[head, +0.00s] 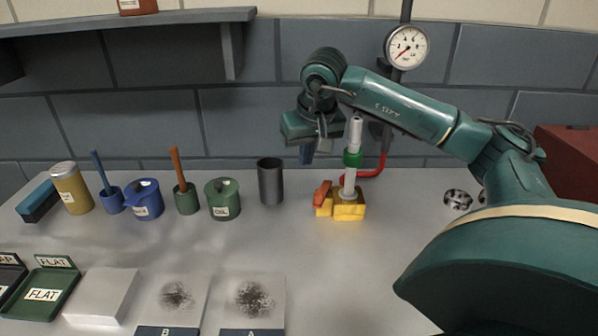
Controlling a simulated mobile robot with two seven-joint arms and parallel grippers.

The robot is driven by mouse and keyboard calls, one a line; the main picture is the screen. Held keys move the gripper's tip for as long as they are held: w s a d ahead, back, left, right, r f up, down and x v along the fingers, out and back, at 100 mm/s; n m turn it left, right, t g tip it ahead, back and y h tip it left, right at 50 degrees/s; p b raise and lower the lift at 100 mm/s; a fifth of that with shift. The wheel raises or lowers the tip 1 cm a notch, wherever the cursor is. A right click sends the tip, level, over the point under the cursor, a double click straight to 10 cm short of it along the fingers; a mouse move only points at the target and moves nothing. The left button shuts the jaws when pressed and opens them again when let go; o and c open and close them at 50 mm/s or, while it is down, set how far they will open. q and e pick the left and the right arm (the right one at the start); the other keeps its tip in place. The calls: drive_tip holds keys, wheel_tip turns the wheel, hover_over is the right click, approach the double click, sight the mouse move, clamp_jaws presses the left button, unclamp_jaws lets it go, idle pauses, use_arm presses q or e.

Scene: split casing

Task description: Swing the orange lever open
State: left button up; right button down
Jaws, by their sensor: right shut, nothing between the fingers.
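The orange lever (322,193) is a short piece on the left side of the yellow split casing (349,208), which stands on the bench right of centre. The lever looks roughly upright, tilted a little. A grey-white rod (354,135) with a green collar (352,158) rises from the casing. My right gripper (308,154) hangs above and slightly left of the lever, fingers down, shut and empty. It is apart from the lever, with a visible gap. My left gripper is not in view.
A dark cylinder (270,182) stands left of the casing. A red pipe (372,172) bends behind it, under a wall gauge (407,47). Small round metal parts (457,199) lie to the right. Green and blue pots (223,199) stand further left. The bench before the casing is clear.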

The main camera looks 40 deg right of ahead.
drive_tip(key=shift+s+d+r, duration=0.1)
drive_tip(key=shift+s+r, duration=0.05)
drive_tip(key=shift+r, duration=0.35)
drive_tip(key=shift+s+d+r, duration=0.1)
drive_tip(key=shift+r, duration=0.4)
